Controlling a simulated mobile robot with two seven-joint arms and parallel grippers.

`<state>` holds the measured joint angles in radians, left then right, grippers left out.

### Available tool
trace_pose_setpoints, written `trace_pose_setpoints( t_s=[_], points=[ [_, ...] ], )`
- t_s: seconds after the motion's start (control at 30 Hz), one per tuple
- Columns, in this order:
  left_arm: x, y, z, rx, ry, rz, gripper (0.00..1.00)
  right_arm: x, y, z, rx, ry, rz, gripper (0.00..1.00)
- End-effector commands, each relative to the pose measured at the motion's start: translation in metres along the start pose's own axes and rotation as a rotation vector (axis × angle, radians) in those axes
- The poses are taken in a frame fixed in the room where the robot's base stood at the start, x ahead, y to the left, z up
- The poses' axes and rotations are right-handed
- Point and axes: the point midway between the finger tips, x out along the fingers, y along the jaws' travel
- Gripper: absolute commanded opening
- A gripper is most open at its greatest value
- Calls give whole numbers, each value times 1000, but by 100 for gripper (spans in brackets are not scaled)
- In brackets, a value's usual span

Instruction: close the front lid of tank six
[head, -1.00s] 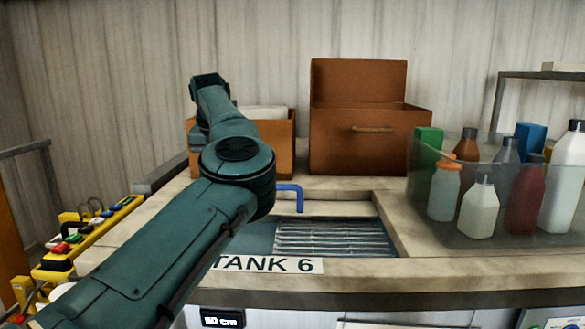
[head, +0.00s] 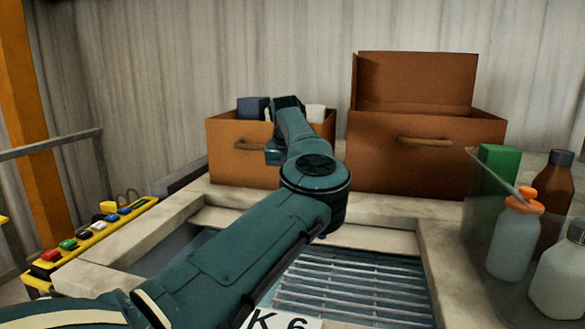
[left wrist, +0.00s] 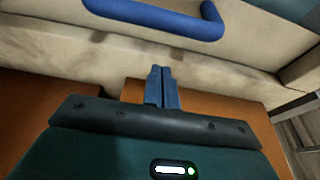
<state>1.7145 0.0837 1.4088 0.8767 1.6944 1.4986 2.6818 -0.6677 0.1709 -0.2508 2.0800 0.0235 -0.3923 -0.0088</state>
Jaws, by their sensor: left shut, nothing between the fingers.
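Tank six is in the head view, its label (head: 285,320) partly cut off at the bottom edge. Its opening shows a metal grating (head: 350,285) and bluish liquid, partly covered by my left arm. A pale strip (head: 385,238) lies along the far side of the opening; I cannot tell whether it is the front lid. A blue bar handle (left wrist: 165,20) crosses the top of the left wrist view, in front of a pale surface. My left gripper (left wrist: 161,70) is shut and empty, apart from the handle. In the head view its fingers are hidden. My right gripper is not in view.
Two brown boxes stand behind the tank, the right one (head: 425,160) with its lid up. A clear bin (head: 480,215) of bottles stands at the right. A yellow button panel (head: 95,240) lies at the left. The pale counter rim (head: 450,270) is bare.

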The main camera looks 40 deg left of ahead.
Motion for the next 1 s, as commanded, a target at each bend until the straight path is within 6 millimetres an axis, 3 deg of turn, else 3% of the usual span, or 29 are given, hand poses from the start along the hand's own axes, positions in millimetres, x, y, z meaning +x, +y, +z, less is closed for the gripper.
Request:
trace_pose_setpoints(
  t_s=[0.17, 0.6, 1.0],
  points=[
    [40, -1, 0, 1, -5, -2, 0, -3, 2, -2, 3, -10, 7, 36],
    [22, 0, 32, 0, 0, -1, 0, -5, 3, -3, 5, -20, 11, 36],
    [21, 0, 35, 1, 0, 0, 0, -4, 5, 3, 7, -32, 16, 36]
  ],
)
